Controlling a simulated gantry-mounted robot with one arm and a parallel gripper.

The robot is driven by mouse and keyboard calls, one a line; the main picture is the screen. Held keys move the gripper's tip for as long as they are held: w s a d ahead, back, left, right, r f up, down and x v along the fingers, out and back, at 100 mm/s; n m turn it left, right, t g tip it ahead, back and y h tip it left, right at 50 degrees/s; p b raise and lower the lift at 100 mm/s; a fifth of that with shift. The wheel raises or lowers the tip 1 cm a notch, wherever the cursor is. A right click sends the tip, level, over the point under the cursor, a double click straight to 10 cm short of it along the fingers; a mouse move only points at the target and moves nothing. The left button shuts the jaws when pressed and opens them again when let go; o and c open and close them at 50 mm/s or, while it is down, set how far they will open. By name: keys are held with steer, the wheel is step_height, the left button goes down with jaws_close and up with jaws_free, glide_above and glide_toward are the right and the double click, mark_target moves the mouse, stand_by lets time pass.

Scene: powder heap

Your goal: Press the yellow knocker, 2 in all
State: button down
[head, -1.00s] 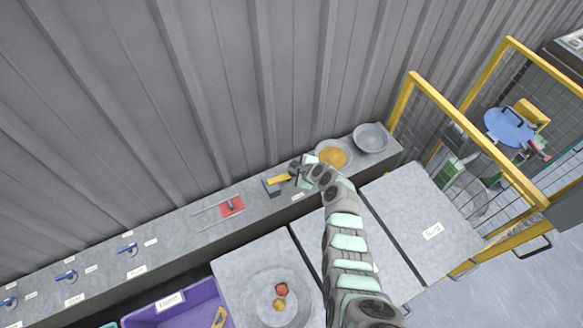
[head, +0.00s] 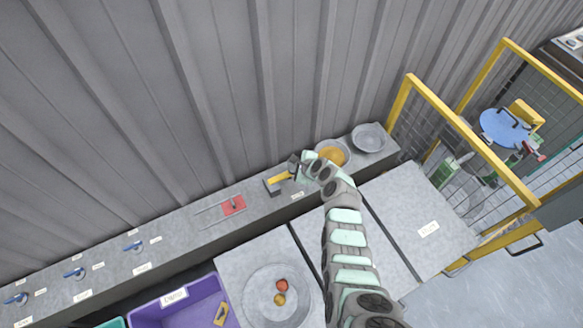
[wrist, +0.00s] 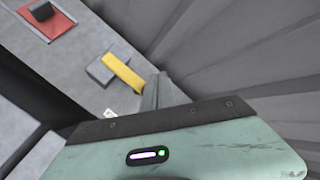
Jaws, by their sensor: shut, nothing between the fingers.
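The yellow knocker (head: 279,179) is a short yellow bar on a grey block, on the long grey ledge along the wall. In the wrist view the yellow bar (wrist: 123,73) slopes down from the grey block (wrist: 102,70) toward my fingers. My gripper (head: 293,160) is at the knocker's right end, toward the wall, in the head view. In the wrist view my gripper (wrist: 160,91) is shut and empty, its grey fingers just right of the bar's near end. I cannot tell whether they touch it.
A red plate (head: 233,206) with a dark lever lies left of the knocker. A bowl of yellow powder (head: 332,153) and an empty metal bowl (head: 369,137) stand to the right. The corrugated wall (head: 200,90) rises close behind the ledge.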

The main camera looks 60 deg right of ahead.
steer(key=shift+w+r+p, duration=0.1)
steer(key=shift+r+p, duration=1.4)
steer(key=shift+r, duration=0.4)
steer(key=shift+f, duration=0.1)
